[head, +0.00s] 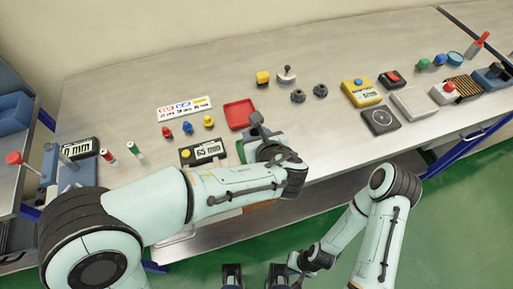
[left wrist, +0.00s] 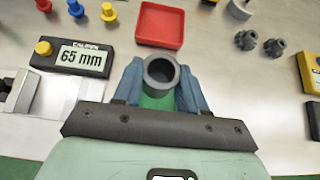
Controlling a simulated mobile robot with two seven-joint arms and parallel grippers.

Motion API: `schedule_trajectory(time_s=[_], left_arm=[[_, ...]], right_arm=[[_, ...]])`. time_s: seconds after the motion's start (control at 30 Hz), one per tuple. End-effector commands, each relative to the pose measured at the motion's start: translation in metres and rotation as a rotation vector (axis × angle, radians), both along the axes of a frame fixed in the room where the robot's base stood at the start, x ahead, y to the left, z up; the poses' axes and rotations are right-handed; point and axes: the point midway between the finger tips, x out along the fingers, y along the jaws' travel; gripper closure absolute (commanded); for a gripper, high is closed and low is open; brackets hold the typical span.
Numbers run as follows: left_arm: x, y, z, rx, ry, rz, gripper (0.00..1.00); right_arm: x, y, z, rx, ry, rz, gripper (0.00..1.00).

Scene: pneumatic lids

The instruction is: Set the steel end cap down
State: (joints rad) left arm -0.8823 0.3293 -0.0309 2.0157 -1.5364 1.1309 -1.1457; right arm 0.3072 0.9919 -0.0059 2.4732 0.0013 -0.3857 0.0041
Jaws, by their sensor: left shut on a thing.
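The steel end cap (left wrist: 161,71) is a grey, round piece with a dark round opening facing the camera. My left gripper (left wrist: 160,92) is shut on it, with a blue finger on each side. In the head view my left gripper (head: 263,143) is over the front part of the bench, and the grey cap (head: 256,118) shows at its tip. A green surface (left wrist: 158,103) shows between the fingers below the cap; I cannot tell the gap. My right gripper (head: 294,269) is low, off the bench, over the green floor; its jaws are not clear.
A red tray (head: 240,113) lies just beyond the left gripper. A black gauge reading 65 mm (head: 202,153) is to its left, with small coloured knobs behind. Two dark knobs (head: 309,93) and a yellow meter (head: 361,92) are to the right. Bare bench lies between.

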Motion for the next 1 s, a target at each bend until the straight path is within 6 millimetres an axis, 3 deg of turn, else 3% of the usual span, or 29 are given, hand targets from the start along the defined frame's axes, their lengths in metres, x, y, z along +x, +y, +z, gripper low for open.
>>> schedule_trajectory(time_s=[0.3,0.77,0.8,0.83,0.87,1.0], left_arm=[[0.0,0.0,-0.051,0.003,0.003,0.0,1.0],[0.0,0.0,-0.058,0.001,0.0,0.0,1.0],[0.0,0.0,-0.058,0.002,0.002,0.001,0.49],[0.0,0.0,-0.058,0.002,0.002,0.001,0.39],[0.0,0.0,-0.058,0.002,0.002,0.001,0.33],[0.0,0.0,-0.058,0.002,0.002,0.001,0.33]], right_arm=[[-0.004,0.0,-0.011,-0.001,0.005,0.001,1.0],[-0.005,0.0,-0.015,0.0,0.006,0.0,1.0],[-0.005,0.0,-0.015,0.0,0.006,0.0,1.0],[-0.005,0.0,-0.014,0.0,0.006,0.0,1.0],[-0.005,0.0,-0.014,0.0,0.006,0.0,1.0],[-0.005,0.0,-0.014,0.0,0.006,0.0,1.0]])
